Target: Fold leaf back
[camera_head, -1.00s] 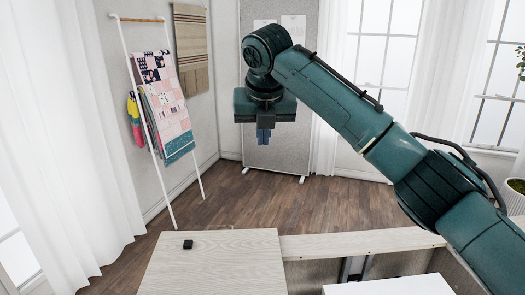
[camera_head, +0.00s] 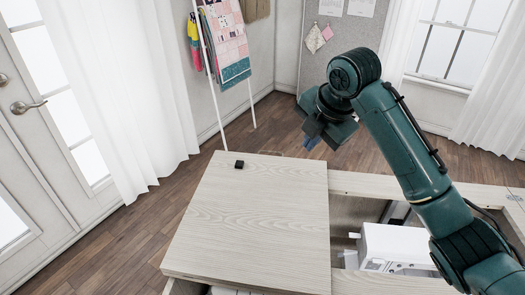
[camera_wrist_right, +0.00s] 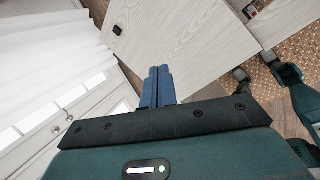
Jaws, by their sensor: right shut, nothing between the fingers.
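The leaf (camera_head: 265,215) is a pale wood panel at the cabinet's left, seen in the head view. It looks roughly flat, though its exact tilt is hard to tell. A small black knob (camera_head: 239,164) sits near its far edge. My right gripper (camera_head: 312,143) is shut and empty, beyond the leaf's far right corner and apart from it. In the right wrist view the blue fingers (camera_wrist_right: 157,87) are together, with the leaf (camera_wrist_right: 190,35) and the black knob (camera_wrist_right: 117,30) beyond them. My left gripper does not show in the head view.
A white sewing machine (camera_head: 392,246) sits in the open cabinet well right of the leaf. A pale cabinet rail (camera_head: 370,187) runs along the far side. A ladder rack with quilts (camera_head: 228,50) and white curtains (camera_head: 120,90) stand behind. Open wood floor (camera_head: 270,120) lies between.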

